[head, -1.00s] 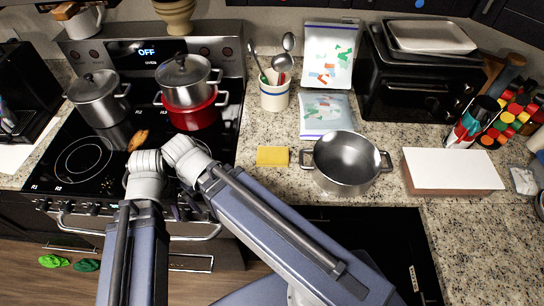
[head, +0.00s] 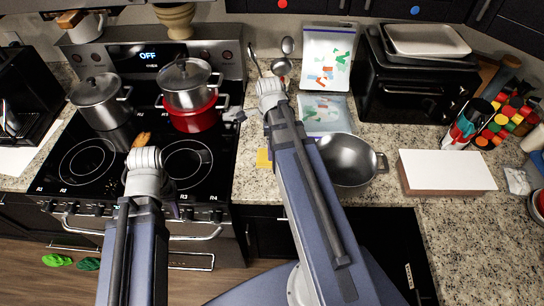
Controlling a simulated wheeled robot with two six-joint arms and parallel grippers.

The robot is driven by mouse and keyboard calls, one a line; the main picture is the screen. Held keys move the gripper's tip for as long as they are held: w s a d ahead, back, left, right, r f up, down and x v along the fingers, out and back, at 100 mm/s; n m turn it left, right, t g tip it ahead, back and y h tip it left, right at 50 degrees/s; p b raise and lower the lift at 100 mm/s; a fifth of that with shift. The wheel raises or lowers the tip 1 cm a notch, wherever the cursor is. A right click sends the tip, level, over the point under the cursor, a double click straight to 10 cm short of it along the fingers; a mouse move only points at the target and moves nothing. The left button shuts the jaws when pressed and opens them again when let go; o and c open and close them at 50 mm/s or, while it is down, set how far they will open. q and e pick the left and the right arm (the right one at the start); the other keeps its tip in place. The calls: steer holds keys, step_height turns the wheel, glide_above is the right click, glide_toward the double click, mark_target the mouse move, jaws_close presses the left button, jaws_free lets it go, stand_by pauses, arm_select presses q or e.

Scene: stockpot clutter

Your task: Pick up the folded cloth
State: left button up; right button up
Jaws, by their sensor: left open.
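The yellow folded cloth (head: 263,158) lies flat on the granite counter, between the stove and the open grey pot. My right arm crosses in front of it, so only its left part shows.
The open grey pot (head: 348,163) stands just right of the cloth, partly behind my right arm. The red pot (head: 194,120) and a lidded steel pot (head: 100,103) stand on the stove (head: 85,165). A white-topped box (head: 447,170) lies farther right.

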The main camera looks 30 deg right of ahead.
steer(key=shift+d+m, duration=0.45)
steer(key=shift+m, duration=0.05)
step_height(320, 180, down, 8)
steer(key=b, duration=0.8)
steer(key=shift+w, duration=0.15)
steer(key=shift+r, duration=0.1)
steer(key=c, duration=1.2)
steer(key=shift+c, duration=0.2)
steer(key=shift+r, duration=0.1)
step_height(320, 180, up, 10)
steer(key=p, duration=1)
